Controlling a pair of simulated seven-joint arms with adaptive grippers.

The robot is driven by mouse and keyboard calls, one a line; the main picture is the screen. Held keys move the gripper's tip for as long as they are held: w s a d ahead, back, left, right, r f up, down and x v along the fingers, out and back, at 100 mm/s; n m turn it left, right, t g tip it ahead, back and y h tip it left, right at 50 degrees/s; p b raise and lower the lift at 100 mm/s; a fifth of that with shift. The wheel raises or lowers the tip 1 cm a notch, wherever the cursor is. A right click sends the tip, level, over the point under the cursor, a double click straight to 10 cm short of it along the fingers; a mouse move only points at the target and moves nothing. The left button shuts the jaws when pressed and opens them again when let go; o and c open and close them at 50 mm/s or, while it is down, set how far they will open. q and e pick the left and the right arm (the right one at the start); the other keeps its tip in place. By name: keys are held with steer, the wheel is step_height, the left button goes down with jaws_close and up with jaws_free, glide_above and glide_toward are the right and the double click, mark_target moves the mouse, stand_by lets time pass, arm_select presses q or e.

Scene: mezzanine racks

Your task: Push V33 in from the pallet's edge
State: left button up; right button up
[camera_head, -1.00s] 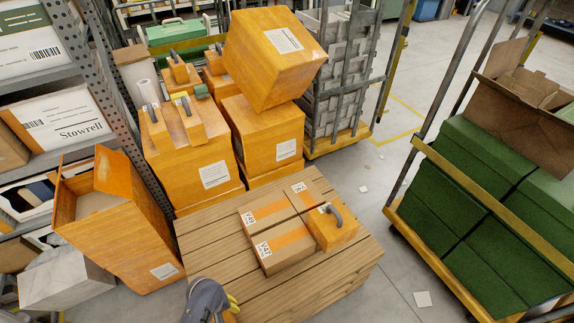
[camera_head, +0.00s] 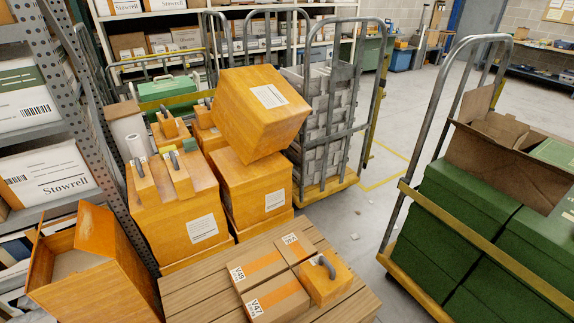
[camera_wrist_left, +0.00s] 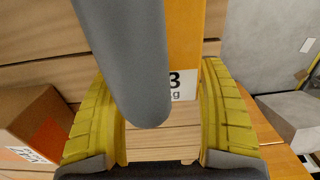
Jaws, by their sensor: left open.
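My left gripper (camera_wrist_left: 162,125) shows only in the left wrist view, its yellow fingers apart. A thick grey handle (camera_wrist_left: 130,60) lies between and above the fingers. Behind it is an orange block (camera_wrist_left: 188,35) with a white label; a "3" shows and the handle hides the rest, so I cannot confirm it is V33. Pallet boards (camera_wrist_left: 160,145) lie beneath. In the head view the pallet (camera_head: 205,289) holds cartons V49 (camera_head: 256,263) and V47 (camera_head: 276,297), a third carton (camera_head: 294,247) with a label I cannot read surely, and an orange block (camera_head: 328,286) with a grey handle.
An open orange bin (camera_head: 95,275) stands left of the pallet, and stacked orange crates (camera_head: 175,212) stand behind it. A trolley of green boxes (camera_head: 455,225) stands right. A carton (camera_wrist_left: 38,125) is left of the fingers in the wrist view.

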arm_select(q)
steer(key=shift+s+d, duration=0.1)
steer(key=shift+s, duration=0.05)
stand_by(0.4)
steer(key=shift+s+d, duration=0.7)
steer(key=shift+s, duration=0.35)
steer(key=shift+r, duration=0.1)
steer(key=shift+r, duration=6.4)
